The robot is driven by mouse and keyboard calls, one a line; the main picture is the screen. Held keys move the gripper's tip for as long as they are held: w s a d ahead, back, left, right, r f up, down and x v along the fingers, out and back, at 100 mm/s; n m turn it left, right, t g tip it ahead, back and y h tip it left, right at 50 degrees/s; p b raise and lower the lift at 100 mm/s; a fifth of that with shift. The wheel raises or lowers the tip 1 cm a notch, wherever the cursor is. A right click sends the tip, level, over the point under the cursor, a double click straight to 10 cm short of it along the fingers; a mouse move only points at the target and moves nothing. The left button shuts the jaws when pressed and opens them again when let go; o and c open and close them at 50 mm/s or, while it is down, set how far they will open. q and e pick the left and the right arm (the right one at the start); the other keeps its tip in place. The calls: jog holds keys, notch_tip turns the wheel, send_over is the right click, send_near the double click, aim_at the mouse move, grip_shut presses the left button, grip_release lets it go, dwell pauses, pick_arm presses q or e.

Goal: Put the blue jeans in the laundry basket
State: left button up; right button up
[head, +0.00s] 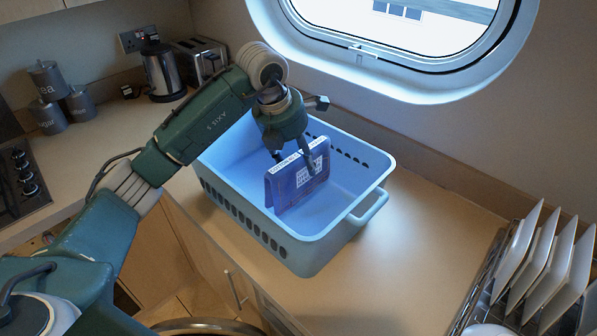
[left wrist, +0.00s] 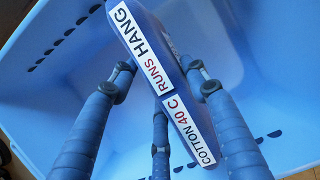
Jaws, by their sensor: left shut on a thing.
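The blue jeans (head: 290,190) are a folded blue block with white labels on the top edge and side. In the left wrist view the jeans (left wrist: 160,60) show label words such as "HANG", "RUNS" and "COTTON 40 C". My left gripper (head: 293,160) is shut on their top edge, with its fingers on both sides (left wrist: 160,85). It holds them upright inside the light blue laundry basket (head: 373,195), low between its walls. My right gripper is not in view.
The basket stands on a wooden counter (head: 400,270) under an oval porthole (head: 430,75). A rack of white plates (head: 535,265) is at the right. A kettle (head: 163,72), toaster (head: 200,58) and grey canisters (head: 47,82) stand at the back left, near a hob (head: 25,175).

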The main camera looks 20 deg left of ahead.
aim_at(298, 177)
pick_arm(q)
jog(key=shift+s+f, duration=0.15)
jog(key=shift+f, duration=0.4)
notch_tip(298, 177, down, 3)
jog(key=shift+f+p, duration=0.15)
jog(key=shift+p, duration=0.45)
jog(key=shift+f, duration=0.35)
jog(key=shift+f, duration=0.15)
jog(key=o, duration=1.6)
jog(key=shift+c, duration=0.2)
